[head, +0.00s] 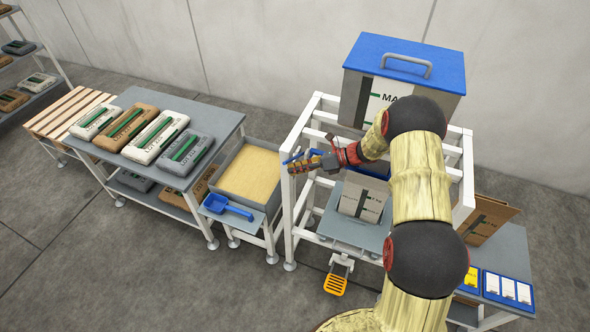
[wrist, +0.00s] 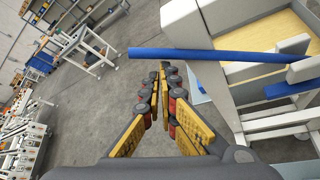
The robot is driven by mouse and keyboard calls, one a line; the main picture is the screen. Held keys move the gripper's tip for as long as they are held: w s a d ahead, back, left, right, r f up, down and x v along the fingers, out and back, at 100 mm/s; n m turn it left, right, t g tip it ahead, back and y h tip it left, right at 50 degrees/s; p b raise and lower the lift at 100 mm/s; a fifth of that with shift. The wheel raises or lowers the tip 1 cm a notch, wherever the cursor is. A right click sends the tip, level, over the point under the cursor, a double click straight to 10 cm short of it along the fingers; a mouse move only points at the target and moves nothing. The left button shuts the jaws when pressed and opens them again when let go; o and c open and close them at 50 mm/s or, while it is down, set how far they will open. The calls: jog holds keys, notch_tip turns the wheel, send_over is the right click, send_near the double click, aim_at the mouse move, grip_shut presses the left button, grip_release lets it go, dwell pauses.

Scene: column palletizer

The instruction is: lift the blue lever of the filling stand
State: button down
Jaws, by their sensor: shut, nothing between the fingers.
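The filling stand is a white frame (head: 300,205) carrying a grey hopper with a blue lid (head: 405,58). Its blue lever (head: 291,158) sticks out at the left side, mostly beside my gripper. In the wrist view, the lever (wrist: 200,54) is a long blue bar running across, just beyond my fingertips. My gripper (head: 293,169) is at the stand's left upright, close to the lever. In the wrist view, my gripper (wrist: 161,78) has its fingers together with nothing between them. I cannot tell whether they touch the lever.
An open bag (head: 362,203) stands under the hopper, above an orange pedal (head: 335,285). A sand bin (head: 228,192) and a blue scoop (head: 228,207) are to the left. A table of filled bags (head: 220,120) is further left. A cardboard box (head: 490,217) stands at right.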

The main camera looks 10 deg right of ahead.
jog(key=c, duration=2.4)
grip_release()
jog(key=r, duration=0.7)
jog(key=w+r, duration=0.1)
jog(key=r, duration=0.2)
jog(key=shift+r, duration=0.25)
jog(key=shift+o, duration=0.3)
jog(key=shift+r, duration=0.25)
grip_shut()
jog(key=shift+s+f, duration=0.4)
jog(key=shift+s, duration=0.05)
